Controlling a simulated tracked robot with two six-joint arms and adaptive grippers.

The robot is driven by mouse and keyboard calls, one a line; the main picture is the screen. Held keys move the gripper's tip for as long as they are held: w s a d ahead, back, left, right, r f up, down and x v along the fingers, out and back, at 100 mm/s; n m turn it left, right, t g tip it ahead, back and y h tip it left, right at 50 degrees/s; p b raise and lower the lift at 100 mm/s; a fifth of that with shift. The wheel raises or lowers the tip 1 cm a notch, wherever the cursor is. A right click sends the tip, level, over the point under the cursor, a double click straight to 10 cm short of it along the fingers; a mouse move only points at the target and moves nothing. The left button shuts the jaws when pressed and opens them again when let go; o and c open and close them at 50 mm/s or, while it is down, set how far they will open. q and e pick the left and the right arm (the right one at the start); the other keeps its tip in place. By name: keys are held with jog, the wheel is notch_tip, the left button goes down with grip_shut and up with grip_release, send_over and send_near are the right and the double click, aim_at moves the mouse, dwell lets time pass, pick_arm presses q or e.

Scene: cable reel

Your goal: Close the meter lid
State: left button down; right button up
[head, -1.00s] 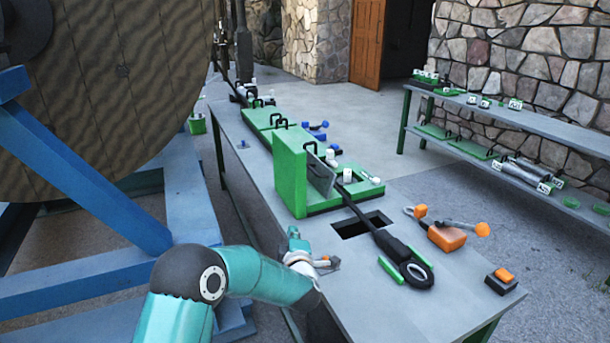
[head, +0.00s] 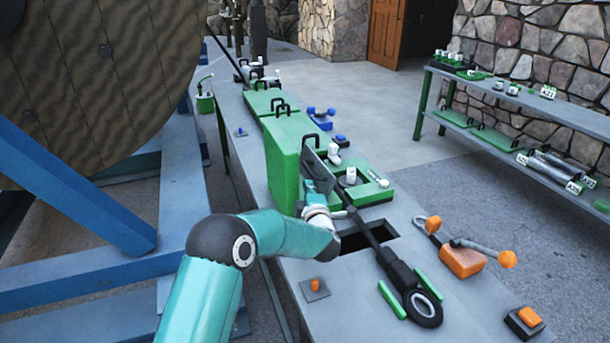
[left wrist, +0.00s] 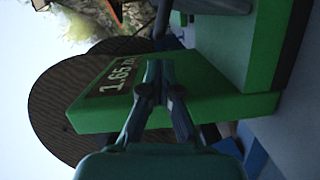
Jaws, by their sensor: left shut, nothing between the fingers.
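The green meter lid (head: 284,165) stands upright, open, on the left side of the green meter base (head: 362,194) on the bench. My left gripper (head: 318,190) is shut and empty, close to the near end of the lid. The arm hides part of it, and I cannot tell whether it touches. In the left wrist view my shut fingers (left wrist: 160,72) point at the green lid (left wrist: 205,106), which carries a dark panel reading about "1.65 m" (left wrist: 112,82). My right gripper is not in view.
A black cable with a ring end (head: 422,306) runs through the meter over a dark bench opening (head: 366,238). An orange tool (head: 462,262) and an orange button (head: 530,317) are at right. The large reel (head: 95,80) and its blue frame (head: 75,185) stand at left.

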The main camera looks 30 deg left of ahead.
aim_at(308, 171)
pick_arm(q)
jog(key=p+x, duration=0.1)
jog(key=x, duration=0.4)
jog(key=shift+w+a, duration=0.1)
jog(key=shift+a, duration=0.2)
